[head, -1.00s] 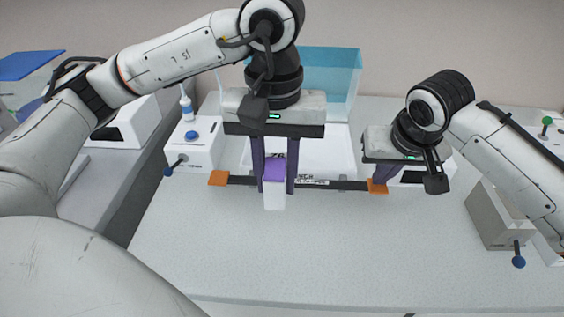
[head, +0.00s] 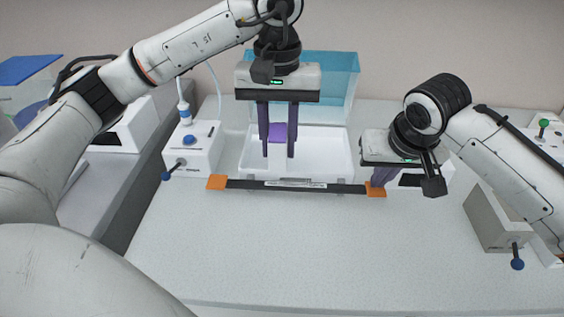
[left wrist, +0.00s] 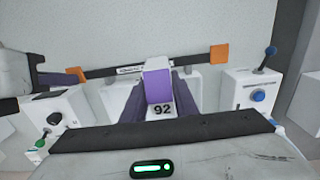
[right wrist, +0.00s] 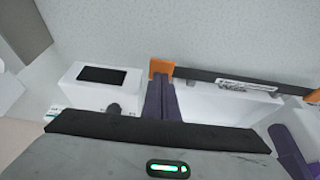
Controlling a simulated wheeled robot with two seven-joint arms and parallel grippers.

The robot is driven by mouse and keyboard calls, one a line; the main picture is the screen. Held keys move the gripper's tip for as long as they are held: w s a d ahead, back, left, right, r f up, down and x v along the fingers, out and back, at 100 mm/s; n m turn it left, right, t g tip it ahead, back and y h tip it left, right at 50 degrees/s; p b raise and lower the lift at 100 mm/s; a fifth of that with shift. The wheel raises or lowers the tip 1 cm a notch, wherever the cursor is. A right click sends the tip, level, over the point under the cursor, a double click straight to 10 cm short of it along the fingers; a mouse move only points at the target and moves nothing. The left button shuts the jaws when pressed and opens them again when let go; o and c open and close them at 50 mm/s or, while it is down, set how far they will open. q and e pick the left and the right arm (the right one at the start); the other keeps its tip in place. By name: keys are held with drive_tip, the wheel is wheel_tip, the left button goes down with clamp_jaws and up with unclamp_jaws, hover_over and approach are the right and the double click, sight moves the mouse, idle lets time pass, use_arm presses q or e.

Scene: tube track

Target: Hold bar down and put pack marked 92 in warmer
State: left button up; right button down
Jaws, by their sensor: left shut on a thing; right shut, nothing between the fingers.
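The pack marked 92 (left wrist: 158,88), white with a purple band, hangs between the fingers of my left gripper (head: 277,152), which is shut on it. In the head view the pack (head: 278,157) shows in front of the open white warmer tub (head: 330,163), behind the bar's line; its height above the tub is unclear. The dark bar (head: 250,185) with orange ends lies along the tub's front. My right gripper (head: 378,182) is shut and empty, its fingertips at the bar's right orange end (head: 376,190). Contact there looks likely, but cannot be confirmed.
A clear blue lid (head: 340,80) stands up behind the tub. A white box with a blue button and lever (head: 192,150) is at left. The front of the table is clear.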

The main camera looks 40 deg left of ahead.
use_arm(q)
drive_tip(key=shift+w+a, duration=0.1)
drive_tip(key=w+a+f, duration=0.2)
drive_tip(key=w+a, duration=0.3)
drive_tip(key=w, duration=0.3)
drive_tip(key=shift+w+f, duration=0.25)
idle(0.4)
drive_tip(key=shift+f, duration=0.15)
drive_tip(key=shift+f, duration=1.1)
drive_tip(key=shift+f, duration=0.15)
drive_tip(key=shift+a+f, duration=0.1)
drive_tip(key=shift+f, duration=1.65)
drive_tip(key=shift+f, duration=0.45)
drive_tip(key=o, duration=1.1)
